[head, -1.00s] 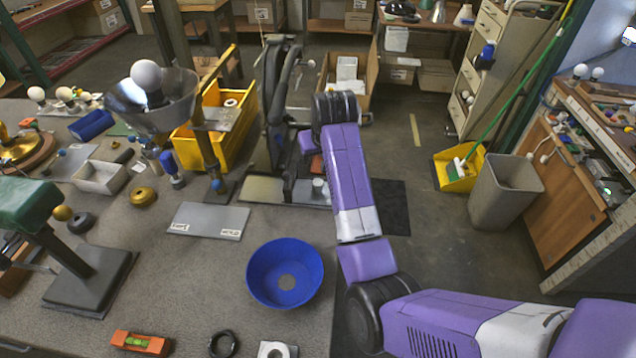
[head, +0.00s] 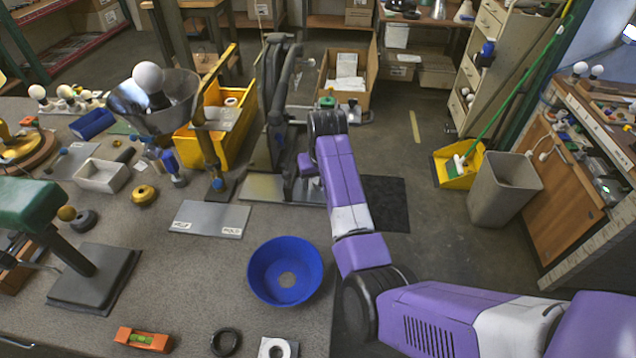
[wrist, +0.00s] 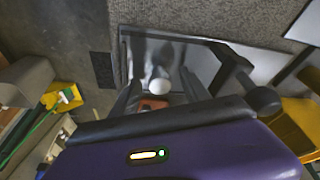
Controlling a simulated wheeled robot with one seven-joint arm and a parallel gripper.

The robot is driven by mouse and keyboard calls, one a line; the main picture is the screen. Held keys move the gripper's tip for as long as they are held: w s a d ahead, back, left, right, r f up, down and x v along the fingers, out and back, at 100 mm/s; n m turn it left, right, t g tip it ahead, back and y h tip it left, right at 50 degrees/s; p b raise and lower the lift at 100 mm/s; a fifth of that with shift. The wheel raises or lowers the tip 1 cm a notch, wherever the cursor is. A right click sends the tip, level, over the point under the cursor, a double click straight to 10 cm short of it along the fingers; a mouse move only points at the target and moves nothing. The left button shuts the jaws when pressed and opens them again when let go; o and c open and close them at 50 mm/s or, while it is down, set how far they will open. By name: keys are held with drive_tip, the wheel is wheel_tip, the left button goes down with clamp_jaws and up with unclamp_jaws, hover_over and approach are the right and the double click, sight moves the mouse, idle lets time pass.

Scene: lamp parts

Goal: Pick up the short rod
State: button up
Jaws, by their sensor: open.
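In the wrist view my gripper (wrist: 160,78) is open, with a dark finger on either side of a pale round-topped piece (wrist: 159,87). This may be the short rod seen end-on, but I cannot be sure. An orange piece (wrist: 152,104) shows just below it in the picture. Both lie over a grey metal plate (wrist: 215,62); I cannot tell whether the fingers touch anything. In the head view my purple arm hides the gripper and this spot, and no short rod can be made out clearly.
A black upright stand (head: 277,110) rises close to my arm. A yellow bin (head: 238,140) stands left of it. A blue bowl (head: 262,288) and a flat grey plate (head: 210,219) are nearer on the bench.

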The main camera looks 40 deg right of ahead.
drive_tip(key=shift+c, duration=0.4)
clamp_jaws()
